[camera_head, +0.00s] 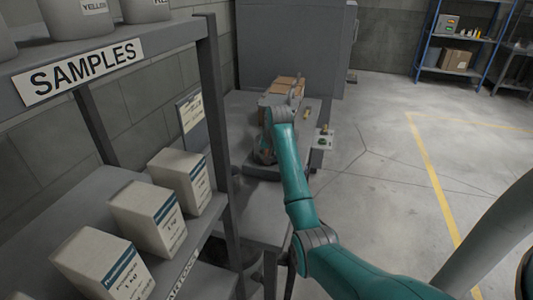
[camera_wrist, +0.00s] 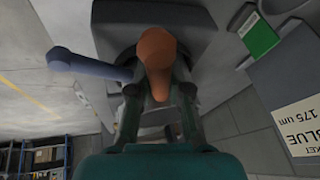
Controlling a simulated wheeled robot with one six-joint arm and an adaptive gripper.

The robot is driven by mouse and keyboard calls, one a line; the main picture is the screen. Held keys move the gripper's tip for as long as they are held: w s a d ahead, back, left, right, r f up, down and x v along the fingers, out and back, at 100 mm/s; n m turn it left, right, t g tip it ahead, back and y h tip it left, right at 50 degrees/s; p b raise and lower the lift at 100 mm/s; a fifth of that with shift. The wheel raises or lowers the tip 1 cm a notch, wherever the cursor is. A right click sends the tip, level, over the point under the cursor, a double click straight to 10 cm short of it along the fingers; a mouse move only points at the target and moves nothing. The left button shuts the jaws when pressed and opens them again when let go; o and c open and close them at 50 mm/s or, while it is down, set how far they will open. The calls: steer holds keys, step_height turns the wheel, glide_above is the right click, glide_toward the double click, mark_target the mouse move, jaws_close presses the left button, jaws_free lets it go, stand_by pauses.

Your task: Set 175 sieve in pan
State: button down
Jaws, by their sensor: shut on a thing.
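In the wrist view my gripper (camera_wrist: 158,92) has its two fingers on either side of an orange-brown rounded part (camera_wrist: 158,52). It is shut on this part, which looks like a handle or knob. A dark grey block (camera_wrist: 195,28) is behind it. I cannot tell whether the part belongs to the sieve. In the head view my arm reaches to the grey bench (camera_head: 245,112), and its end hides the gripper's hold. A dark rounded device (camera_head: 264,152) stands below the wrist. A sign (camera_wrist: 298,122) in the wrist view reads "BLUE 175 um". No pan is clearly recognisable.
A small control box with a green part (camera_head: 323,141) sits at the bench's right edge. A shelf labelled SAMPLES (camera_head: 85,72) with white cartons (camera_head: 150,215) stands close on the left. A blue rack (camera_head: 428,55) is far right. The floor to the right is clear.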

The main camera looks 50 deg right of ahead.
steer(key=c, duration=1)
jaws_free()
steer(key=v, duration=1.2)
